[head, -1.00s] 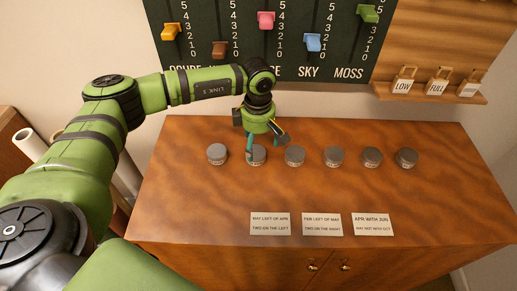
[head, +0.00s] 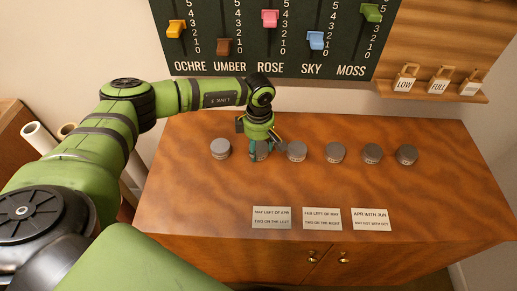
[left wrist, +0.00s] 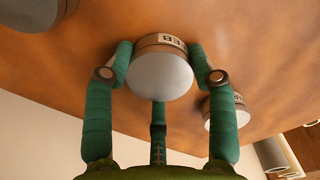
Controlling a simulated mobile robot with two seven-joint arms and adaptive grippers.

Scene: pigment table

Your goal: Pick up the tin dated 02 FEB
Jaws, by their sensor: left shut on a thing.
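A row of several grey-lidded round tins runs across the wooden table. My left gripper (head: 263,149) is down at the second tin from the left (head: 261,152), shut on it with fingers on both sides. In the left wrist view this tin (left wrist: 160,72) sits between the green fingers, and its label shows letters like "EB", partly cut off. I cannot read its day number. The tin seems to be still at table height. The right gripper is not in view.
Neighbouring tins stand close on the left (head: 220,148) and right (head: 296,151). Three printed cards (head: 321,218) lie at the table's (head: 200,195) front edge. A slider board (head: 280,40) and a shelf with tags (head: 432,88) are at the back.

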